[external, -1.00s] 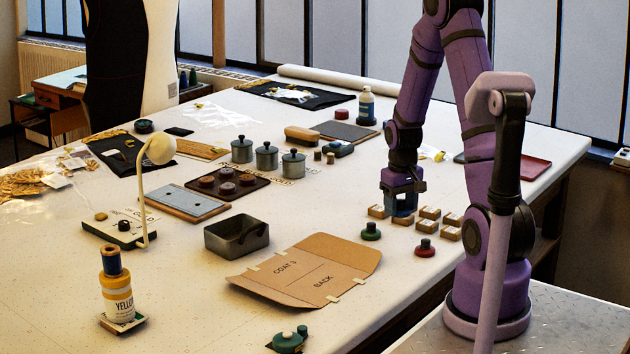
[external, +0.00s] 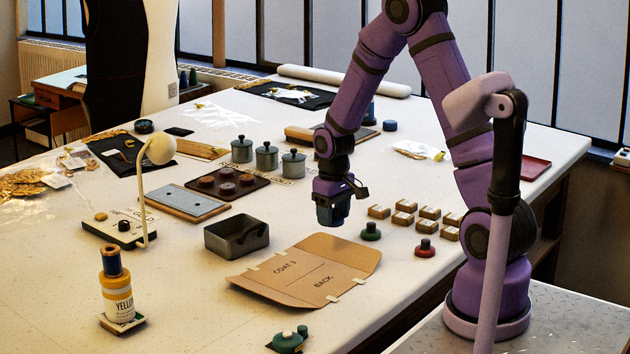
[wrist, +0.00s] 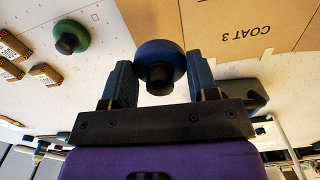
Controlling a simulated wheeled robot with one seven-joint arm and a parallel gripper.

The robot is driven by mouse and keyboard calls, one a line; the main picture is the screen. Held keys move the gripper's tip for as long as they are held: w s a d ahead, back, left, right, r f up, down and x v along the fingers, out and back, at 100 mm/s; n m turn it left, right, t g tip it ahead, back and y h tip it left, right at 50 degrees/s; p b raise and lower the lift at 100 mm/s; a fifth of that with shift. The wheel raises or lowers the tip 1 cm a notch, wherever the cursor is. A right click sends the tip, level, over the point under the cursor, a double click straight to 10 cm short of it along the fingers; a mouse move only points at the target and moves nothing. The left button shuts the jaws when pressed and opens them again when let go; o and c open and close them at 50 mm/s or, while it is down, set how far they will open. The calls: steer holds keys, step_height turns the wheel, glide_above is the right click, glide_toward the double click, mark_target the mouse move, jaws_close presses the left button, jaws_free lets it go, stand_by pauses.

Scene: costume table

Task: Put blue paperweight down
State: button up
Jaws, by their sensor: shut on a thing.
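The blue paperweight (wrist: 158,62), a round disc with a dark knob, is between the two fingers in the wrist view. My gripper (wrist: 160,84) is shut on its knob. In the external view my gripper (external: 332,218) hangs above the table behind the cardboard pattern (external: 300,275) marked COAT 3. There the paperweight is hard to tell from the dark blue fingers. It appears held off the table, though its exact height is unclear. The pattern also shows at the upper right of the wrist view (wrist: 215,25).
A green weight (external: 370,232) and a red weight (external: 426,249) stand right of my gripper, with several small boxes (external: 404,218) behind them. A grey metal tin (external: 237,237) is to the left.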

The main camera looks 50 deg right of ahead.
steer(key=w+a+n, duration=0.1)
steer(key=a, duration=0.3)
steer(key=w+a+f+n, duration=0.1)
steer(key=a, duration=0.3)
steer(key=w+a, duration=0.1)
steer(key=a, duration=0.4)
steer(key=shift+w+f+n, duration=0.25)
steer(key=shift+n, duration=0.15)
steer(key=a, duration=0.4)
steer(key=a+f+n, duration=0.1)
steer(key=a, duration=0.3)
steer(key=a+n, duration=0.1)
steer(key=a, duration=0.3)
steer(key=shift+a+f, duration=0.2)
steer(key=shift+a, duration=0.2)
steer(key=shift+w+a, duration=0.2)
steer(key=shift+w, duration=0.05)
glide_above(193, 274)
steer(key=shift+f, duration=2.55)
steer(key=shift+f, duration=0.15)
steer(key=o, duration=1.1)
steer(key=shift+c, duration=0.2)
